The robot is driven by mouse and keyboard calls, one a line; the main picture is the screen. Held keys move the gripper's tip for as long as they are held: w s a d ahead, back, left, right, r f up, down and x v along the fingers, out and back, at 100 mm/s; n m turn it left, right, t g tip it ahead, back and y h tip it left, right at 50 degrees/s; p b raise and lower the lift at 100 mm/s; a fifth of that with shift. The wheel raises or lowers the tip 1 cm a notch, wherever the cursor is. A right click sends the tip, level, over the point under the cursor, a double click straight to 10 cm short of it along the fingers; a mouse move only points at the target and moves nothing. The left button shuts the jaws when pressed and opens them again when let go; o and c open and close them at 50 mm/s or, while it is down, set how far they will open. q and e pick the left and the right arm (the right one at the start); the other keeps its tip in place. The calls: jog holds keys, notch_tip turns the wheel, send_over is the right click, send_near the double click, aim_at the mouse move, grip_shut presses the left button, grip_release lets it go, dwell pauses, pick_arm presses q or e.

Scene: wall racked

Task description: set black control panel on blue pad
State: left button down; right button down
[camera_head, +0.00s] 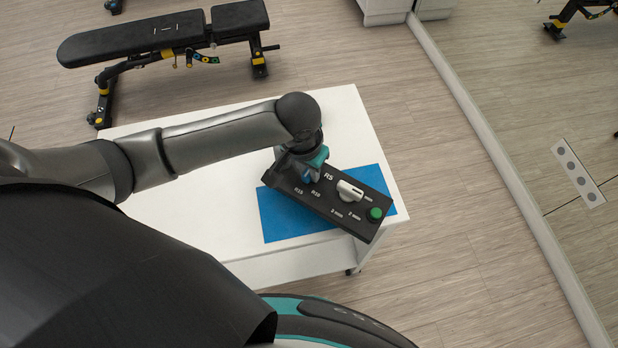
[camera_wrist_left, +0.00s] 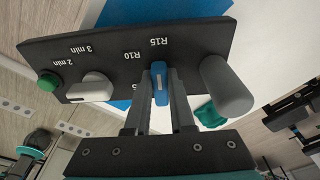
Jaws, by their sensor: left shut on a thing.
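The black control panel (camera_head: 348,215) has a white knob, a green button and white lettering. My left gripper (camera_head: 312,174) is shut on a small blue part of the panel near its far left end. In the left wrist view, the gripper (camera_wrist_left: 160,92) pinches this part between its fingers on the panel (camera_wrist_left: 125,62). The blue pad (camera_head: 283,220) lies on the white table under the panel, which hides its middle. The panel is turned diagonally across the pad. Whether they touch I cannot tell. My right gripper is not in view.
The white table (camera_head: 190,225) has bare room left of and behind the pad. The panel's near right end overlaps the table's front edge in the head view. A black bench (camera_head: 135,38) stands on the wooden floor behind. A mirror-like wall is at the right.

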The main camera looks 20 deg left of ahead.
aim_at(309, 179)
pick_arm(q)
jog(key=shift+f+b, duration=0.4)
jog(key=shift+f, duration=1.4)
jog(key=shift+f, duration=0.15)
jog(key=c, duration=0.8)
grip_release()
jog(key=shift+o, duration=0.2)
jog(key=r+p, duration=0.1)
jog(key=r, duration=0.3)
jog(key=s+r+p, duration=0.1)
jog(key=r, duration=0.3)
jog(key=r+p, duration=0.1)
jog(key=r, duration=0.3)
jog(key=shift+s+a+r, duration=0.1)
jog(key=shift+s+a, duration=0.1)
jog(key=shift+s, duration=0.2)
